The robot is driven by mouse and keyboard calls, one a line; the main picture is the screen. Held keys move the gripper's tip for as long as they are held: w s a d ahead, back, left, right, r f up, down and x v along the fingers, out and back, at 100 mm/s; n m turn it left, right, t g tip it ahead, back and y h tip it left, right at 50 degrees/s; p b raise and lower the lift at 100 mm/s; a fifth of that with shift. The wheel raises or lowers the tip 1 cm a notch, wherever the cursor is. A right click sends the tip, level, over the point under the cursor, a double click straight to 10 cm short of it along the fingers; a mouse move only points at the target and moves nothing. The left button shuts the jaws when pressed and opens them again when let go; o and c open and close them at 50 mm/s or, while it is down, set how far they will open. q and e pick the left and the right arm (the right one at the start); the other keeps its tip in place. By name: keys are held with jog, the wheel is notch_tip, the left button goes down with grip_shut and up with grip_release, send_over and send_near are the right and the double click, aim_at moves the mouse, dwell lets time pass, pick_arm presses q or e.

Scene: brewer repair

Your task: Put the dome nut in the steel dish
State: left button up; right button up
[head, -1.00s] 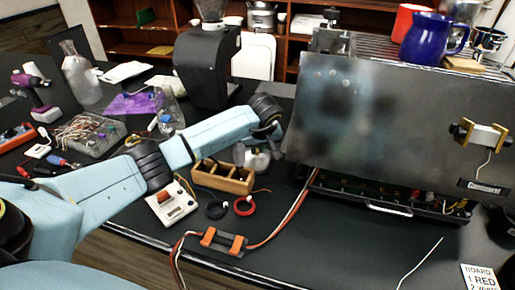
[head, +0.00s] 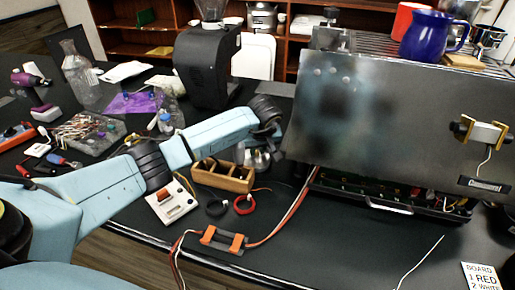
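My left arm comes in from the left and reaches over the middle of the bench. Its dark wrist bends down behind the wooden tray, and the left gripper (head: 256,157) is small and partly hidden there. Shiny metallic shapes show at that spot. I cannot separate the fingers from the steel dish there, nor see if they hold anything. The dome nut cannot be made out. My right gripper is not in view.
A wooden compartment tray (head: 222,177) stands in front of the wrist. A red ring (head: 244,205), a black ring (head: 216,208) and a white meter (head: 173,203) lie nearby. The tilted steel panel (head: 385,125) rises close on the right.

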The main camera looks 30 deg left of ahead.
pick_arm(q)
jog(key=p+v, duration=0.6)
jog(key=shift+w+a+r, duration=0.1)
jog(key=shift+r, duration=0.25)
jog(key=shift+p+v, duration=0.75)
jog(key=shift+p, duration=0.1)
jog(key=shift+f, duration=0.1)
